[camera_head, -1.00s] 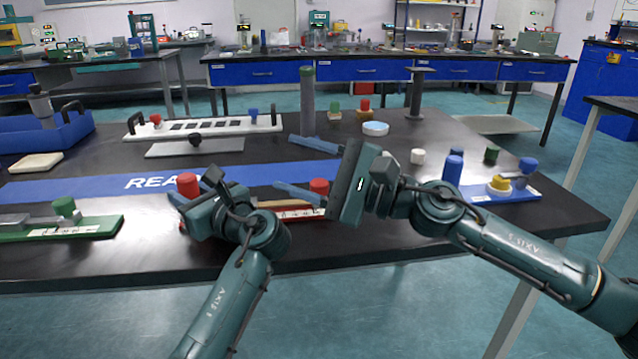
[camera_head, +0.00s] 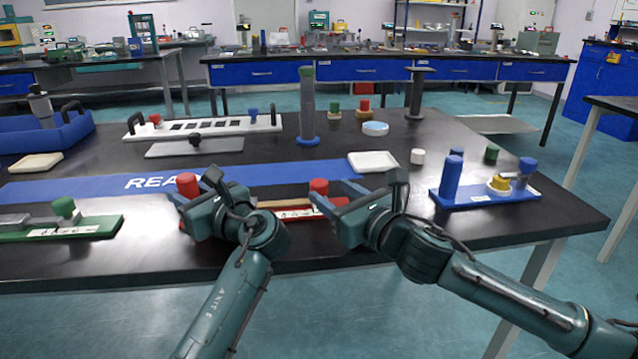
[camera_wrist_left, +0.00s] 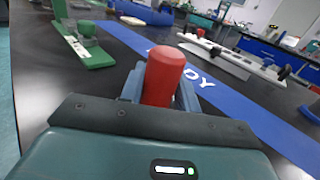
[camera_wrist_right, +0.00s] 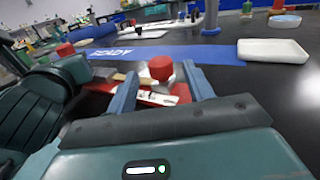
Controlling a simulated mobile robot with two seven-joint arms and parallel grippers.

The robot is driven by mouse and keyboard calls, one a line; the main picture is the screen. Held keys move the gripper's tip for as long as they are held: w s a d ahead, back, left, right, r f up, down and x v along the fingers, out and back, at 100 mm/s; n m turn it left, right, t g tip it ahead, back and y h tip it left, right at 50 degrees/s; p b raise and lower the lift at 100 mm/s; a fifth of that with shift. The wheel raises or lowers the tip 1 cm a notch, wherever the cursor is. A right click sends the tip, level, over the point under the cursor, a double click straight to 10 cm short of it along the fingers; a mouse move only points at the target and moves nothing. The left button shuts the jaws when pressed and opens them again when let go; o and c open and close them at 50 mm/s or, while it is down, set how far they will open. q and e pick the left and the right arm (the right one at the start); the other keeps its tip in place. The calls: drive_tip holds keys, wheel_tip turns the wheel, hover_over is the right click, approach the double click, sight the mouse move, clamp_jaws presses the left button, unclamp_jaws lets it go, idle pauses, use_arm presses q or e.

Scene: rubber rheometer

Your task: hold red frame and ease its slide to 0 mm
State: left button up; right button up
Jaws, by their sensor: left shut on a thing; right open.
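The red frame (camera_head: 296,214) lies near the table's front edge, with a white scale strip and a light wooden-looking bar along it. A red post (camera_head: 187,184) stands at its left end; my left gripper (camera_head: 182,198) is shut on this post, which also shows between the fingers in the left wrist view (camera_wrist_left: 164,78). A red knob (camera_head: 319,187) stands at the frame's right part and shows in the right wrist view (camera_wrist_right: 161,68). My right gripper (camera_head: 338,195) is open, its blue fingers apart near the knob. The scale reading is too small to tell.
A green frame (camera_head: 95,228) lies to the left and a blue frame (camera_head: 470,197) to the right. A blue READY strip (camera_head: 280,172) runs behind the red frame. A white tray (camera_head: 373,161) and a blue-based column (camera_head: 308,110) stand further back.

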sight(325, 187)
drive_tip(key=shift+x, duration=2.65)
drive_tip(key=shift+c, duration=0.4)
clamp_jaws()
